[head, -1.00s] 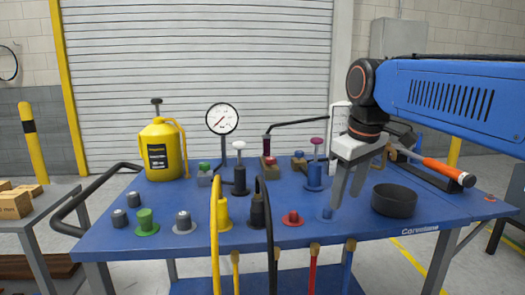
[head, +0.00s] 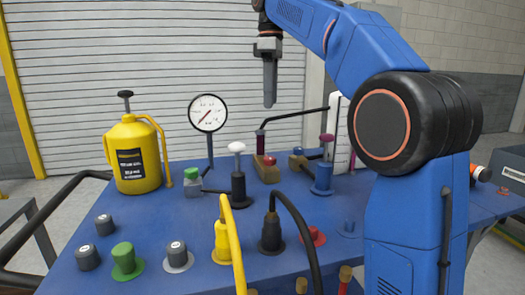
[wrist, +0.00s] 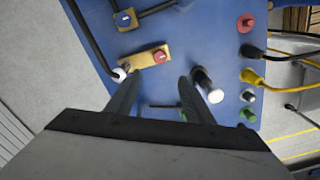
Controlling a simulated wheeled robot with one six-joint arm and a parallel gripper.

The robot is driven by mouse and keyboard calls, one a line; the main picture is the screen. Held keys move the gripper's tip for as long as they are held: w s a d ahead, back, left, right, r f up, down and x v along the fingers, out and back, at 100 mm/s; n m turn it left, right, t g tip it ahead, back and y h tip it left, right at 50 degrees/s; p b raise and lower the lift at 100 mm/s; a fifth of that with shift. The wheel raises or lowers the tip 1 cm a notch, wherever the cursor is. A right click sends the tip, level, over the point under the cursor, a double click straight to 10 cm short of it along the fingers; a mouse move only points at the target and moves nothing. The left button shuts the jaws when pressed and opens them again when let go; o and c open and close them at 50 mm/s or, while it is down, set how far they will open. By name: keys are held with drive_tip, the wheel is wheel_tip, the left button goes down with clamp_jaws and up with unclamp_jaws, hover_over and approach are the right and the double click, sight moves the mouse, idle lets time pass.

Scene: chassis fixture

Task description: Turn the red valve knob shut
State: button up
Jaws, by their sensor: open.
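The red valve knob (head: 269,160) sits on a tan block at the back middle of the blue table in the head view. In the wrist view the red knob (wrist: 159,57) shows from above on its tan block (wrist: 138,62), just beyond my fingertips. My gripper (head: 270,104) points down high above the table, over the region of the knob and clear of it. In the wrist view its two fingers (wrist: 158,82) are spread apart with nothing between them.
A white-capped plunger (head: 238,165), a black pipe (head: 296,116) and a gauge (head: 208,113) stand near the knob. A magenta-capped post (head: 323,170) is to its right. A yellow can (head: 136,155) stands left. Fittings with yellow and black hoses crowd the front.

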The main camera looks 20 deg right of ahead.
sight(269, 158)
wheel_tip(269, 158, down, 17)
drive_tip(key=shift+w+f, duration=0.1)
idle(0.7)
drive_tip(key=shift+c, duration=0.3)
drive_tip(key=c, duration=1)
